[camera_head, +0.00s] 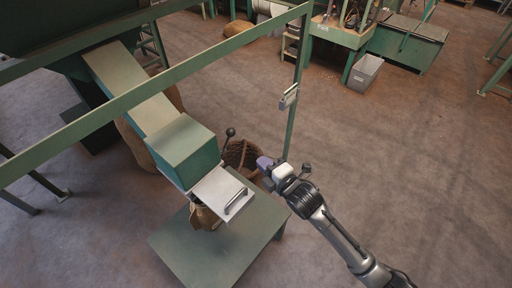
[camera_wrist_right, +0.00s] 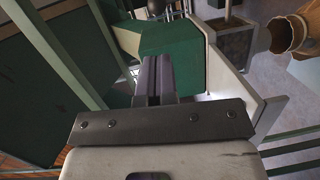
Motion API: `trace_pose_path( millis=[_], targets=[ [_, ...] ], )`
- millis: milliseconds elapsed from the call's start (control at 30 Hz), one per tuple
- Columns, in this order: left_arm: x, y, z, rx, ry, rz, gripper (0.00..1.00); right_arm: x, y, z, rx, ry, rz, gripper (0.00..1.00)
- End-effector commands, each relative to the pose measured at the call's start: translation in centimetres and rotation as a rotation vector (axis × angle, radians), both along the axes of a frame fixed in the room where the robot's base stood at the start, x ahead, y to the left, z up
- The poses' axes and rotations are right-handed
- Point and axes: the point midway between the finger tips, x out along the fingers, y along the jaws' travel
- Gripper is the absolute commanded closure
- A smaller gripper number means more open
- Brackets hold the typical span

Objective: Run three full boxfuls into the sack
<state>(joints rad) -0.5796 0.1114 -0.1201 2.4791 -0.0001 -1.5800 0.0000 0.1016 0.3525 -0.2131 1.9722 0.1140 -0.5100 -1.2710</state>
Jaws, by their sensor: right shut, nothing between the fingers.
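A sloping chute (camera_head: 130,85) runs down to a green box (camera_head: 185,148) with a pale metal plate with a bar handle (camera_head: 225,193) at its front end. A brown sack (camera_head: 205,217), mostly hidden by the plate, is below it over a green table (camera_head: 215,255). A lever with a black ball knob (camera_head: 230,132) stands up behind the box. My right gripper (camera_head: 264,164) is shut and empty, to the right of the box and plate, apart from the handle. Its shut fingers show in the right wrist view (camera_wrist_right: 154,80). My left gripper is not in view.
A grey bin (camera_head: 364,73) stands at the back right. The floor to the right is clear.

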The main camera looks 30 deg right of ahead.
Motion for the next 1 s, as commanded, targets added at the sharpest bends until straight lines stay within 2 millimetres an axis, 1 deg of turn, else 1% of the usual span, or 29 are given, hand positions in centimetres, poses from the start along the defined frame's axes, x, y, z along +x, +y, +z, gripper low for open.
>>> trace_pose_path(
  millis=[33,133,267,700,833,1000],
  targets=[
    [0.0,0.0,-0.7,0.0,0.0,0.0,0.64,-0.1,0.2,-0.4,-0.014,-0.018,0.006,1.0],
    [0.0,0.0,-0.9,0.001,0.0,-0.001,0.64,0.1,0.5,-0.2,-0.035,-0.04,0.013,1.0],
    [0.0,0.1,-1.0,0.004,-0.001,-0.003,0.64,1.2,0.9,-0.1,-0.041,-0.046,0.013,1.0],
    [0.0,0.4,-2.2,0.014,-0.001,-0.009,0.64,9.0,2.6,-0.7,-0.039,-0.044,0.014,1.0],
    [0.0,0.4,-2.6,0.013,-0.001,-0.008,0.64,10.8,3.1,-0.8,-0.04,-0.042,0.013,1.0],
    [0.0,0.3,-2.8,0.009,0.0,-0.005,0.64,12.4,3.4,-0.9,-0.04,-0.043,0.014,1.0]
  ],
)
